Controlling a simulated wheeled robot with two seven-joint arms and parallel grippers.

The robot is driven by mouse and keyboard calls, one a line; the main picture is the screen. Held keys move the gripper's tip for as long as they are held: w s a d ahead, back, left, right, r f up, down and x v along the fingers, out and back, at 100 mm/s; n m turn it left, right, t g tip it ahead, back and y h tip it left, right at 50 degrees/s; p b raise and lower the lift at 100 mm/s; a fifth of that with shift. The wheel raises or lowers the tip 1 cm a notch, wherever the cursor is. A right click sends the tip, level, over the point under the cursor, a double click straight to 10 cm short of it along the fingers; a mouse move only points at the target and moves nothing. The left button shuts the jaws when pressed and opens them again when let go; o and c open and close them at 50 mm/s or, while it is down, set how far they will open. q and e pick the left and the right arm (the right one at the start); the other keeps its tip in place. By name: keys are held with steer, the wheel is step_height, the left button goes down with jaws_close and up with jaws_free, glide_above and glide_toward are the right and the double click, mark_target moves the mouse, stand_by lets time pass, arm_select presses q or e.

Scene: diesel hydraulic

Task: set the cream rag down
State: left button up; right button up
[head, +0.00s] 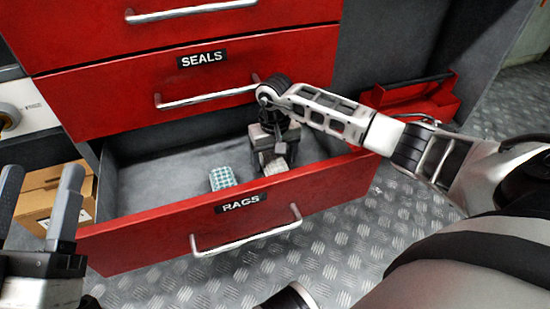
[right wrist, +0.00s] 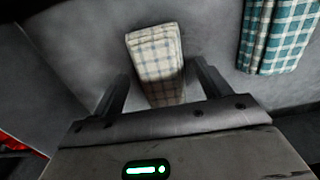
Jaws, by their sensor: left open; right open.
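The cream checked rag (right wrist: 157,65) lies folded on the floor of the open drawer in the right wrist view. In the head view it (head: 275,166) shows partly under my right gripper. My right gripper (right wrist: 165,85) is open, reaching down into the drawer, with a finger on each side of the rag's near end and gaps beside it. My left gripper (head: 43,195) is open and empty at the left edge of the head view, outside the drawer. The red drawer (head: 150,232) labelled RAGS is pulled out.
A green checked rag (head: 222,178) lies in the drawer to the left of the cream one; it also shows in the right wrist view (right wrist: 276,35). The shut SEALS drawer (head: 110,95) is above. A cardboard box (head: 40,200) is at left, a red toolbox (head: 415,100) at right.

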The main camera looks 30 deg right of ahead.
mark_target(275, 159)
arm_select(q)
step_height(275, 159, down, 7)
steer(key=s+d+n+g+y+p, duration=0.1)
steer(key=s+n+g+y+p, duration=0.1)
steer(key=n+g+p, duration=0.1)
steer(key=shift+s+n+g+y, duration=0.25)
steer(key=shift+n+g, duration=0.35)
steer(key=shift+n, duration=0.4)
arm_select(e)
step_height(275, 159, up, 11)
